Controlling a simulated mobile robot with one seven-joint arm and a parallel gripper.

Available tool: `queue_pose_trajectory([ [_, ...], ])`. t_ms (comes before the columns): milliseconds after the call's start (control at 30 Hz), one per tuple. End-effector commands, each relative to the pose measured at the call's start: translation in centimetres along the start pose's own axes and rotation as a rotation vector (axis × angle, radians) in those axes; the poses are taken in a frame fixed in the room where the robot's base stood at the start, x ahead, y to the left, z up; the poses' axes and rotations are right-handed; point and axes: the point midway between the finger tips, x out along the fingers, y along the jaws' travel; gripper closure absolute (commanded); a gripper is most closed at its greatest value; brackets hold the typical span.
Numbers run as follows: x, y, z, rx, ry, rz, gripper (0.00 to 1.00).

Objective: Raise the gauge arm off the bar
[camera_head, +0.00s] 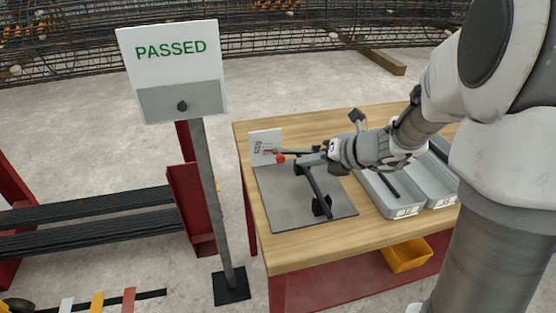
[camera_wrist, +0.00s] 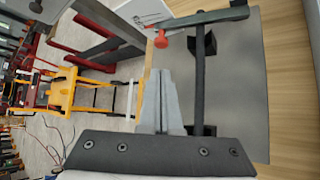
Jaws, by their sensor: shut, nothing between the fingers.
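The dark bar (camera_head: 314,188) lies across black supports on a grey plate (camera_head: 283,205) on the wooden table. The dark grey gauge arm (camera_wrist: 210,18) crosses the far end of the bar (camera_wrist: 200,85) in the wrist view and appears to rest on it. A red knob (camera_wrist: 161,39) is at the gauge arm's left end; it also shows in the head view (camera_head: 280,158). My gripper (camera_wrist: 161,72) is shut and empty, left of the bar, with its fingertips short of the knob and apart from it. My gripper hides part of the gauge in the head view.
A white card (camera_head: 262,147) stands at the plate's back left corner. Grey trays (camera_head: 393,208) sit right of the plate. A post with a PASSED sign (camera_head: 171,50) stands left of the table. A yellow bin (camera_head: 407,256) is under the tabletop.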

Motion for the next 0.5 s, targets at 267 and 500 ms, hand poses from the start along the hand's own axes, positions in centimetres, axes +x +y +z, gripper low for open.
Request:
queue_pose_trajectory([
  [267,0.0,0.0,0.0,0.003,-0.001,0.0,1.0],
  [500,1.9,-0.2,-0.2,0.002,0.002,0.001,1.0],
])
